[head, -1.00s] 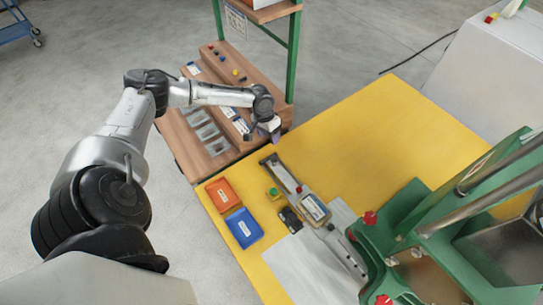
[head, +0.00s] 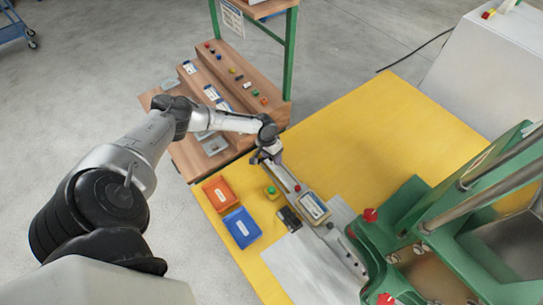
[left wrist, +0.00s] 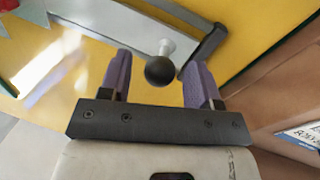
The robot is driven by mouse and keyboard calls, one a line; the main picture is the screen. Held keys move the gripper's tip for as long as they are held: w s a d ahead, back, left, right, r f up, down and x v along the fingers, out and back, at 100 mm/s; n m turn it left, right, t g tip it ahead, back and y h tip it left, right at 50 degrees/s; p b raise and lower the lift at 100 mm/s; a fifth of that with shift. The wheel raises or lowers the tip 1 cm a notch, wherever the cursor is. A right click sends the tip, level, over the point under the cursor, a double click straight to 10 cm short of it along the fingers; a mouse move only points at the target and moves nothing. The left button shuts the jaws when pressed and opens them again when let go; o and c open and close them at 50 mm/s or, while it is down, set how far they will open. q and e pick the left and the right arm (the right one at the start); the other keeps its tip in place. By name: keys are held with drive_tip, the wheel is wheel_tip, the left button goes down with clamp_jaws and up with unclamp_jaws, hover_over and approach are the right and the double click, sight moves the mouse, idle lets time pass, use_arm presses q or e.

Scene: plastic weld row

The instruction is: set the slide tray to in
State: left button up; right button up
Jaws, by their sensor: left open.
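The slide tray (head: 311,207) is a long grey metal unit with a labelled plate, lying diagonally on the yellow table and running toward the green machine. In the left wrist view, a black ball knob (left wrist: 160,71) on a light stem stands at the end of a grey metal part. My left gripper (head: 268,159) is at the tray's far end in the head view. Its purple fingers are open in the left wrist view (left wrist: 160,76), one on each side of the knob, with gaps visible. The knob is hidden by my gripper in the head view. My right gripper is not in view.
An orange bin (head: 220,194) and a blue bin (head: 242,228) stand left of the tray. The green machine (head: 420,235) is at right. The yellow table behind is clear.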

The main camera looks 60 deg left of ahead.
use_arm(q)
clamp_jaws()
idle(0.6)
